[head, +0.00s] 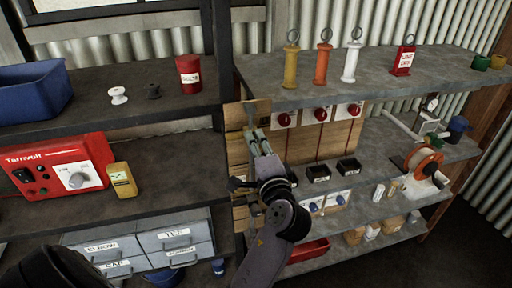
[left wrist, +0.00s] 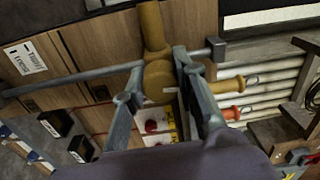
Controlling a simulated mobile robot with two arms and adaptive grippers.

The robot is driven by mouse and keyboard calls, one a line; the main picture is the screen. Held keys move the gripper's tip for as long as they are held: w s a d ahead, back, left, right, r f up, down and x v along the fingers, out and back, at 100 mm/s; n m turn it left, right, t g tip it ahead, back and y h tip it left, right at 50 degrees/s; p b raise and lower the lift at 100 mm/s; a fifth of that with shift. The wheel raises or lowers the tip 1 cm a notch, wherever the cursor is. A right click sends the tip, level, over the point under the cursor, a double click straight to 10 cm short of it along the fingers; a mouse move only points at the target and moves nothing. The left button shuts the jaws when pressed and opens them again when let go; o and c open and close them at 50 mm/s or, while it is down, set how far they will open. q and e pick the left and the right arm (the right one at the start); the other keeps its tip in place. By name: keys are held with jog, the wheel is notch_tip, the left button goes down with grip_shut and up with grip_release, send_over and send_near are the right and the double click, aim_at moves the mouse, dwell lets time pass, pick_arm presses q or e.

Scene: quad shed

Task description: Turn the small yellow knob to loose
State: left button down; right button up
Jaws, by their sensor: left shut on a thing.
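The small yellow knob (left wrist: 158,80) shows in the left wrist view, a rounded ochre piece with a thick stem pointing to the top of the picture. It sits on a thin grey rod (left wrist: 70,80) in front of wooden boards. My left gripper (left wrist: 159,66) has one finger on each side of the knob and is shut on it. In the head view my left gripper (head: 255,142) reaches up to the wooden panel (head: 340,135); the knob is hidden or too small to make out there. A white label (left wrist: 25,60) with dark writing is on the boards. My right gripper is not in view.
A red Tornvolt box (head: 52,165) and a yellow meter (head: 122,180) stand left.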

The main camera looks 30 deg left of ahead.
pick_arm(q)
jog(key=c, duration=1.2)
grip_release()
jog(key=shift+c, duration=0.2)
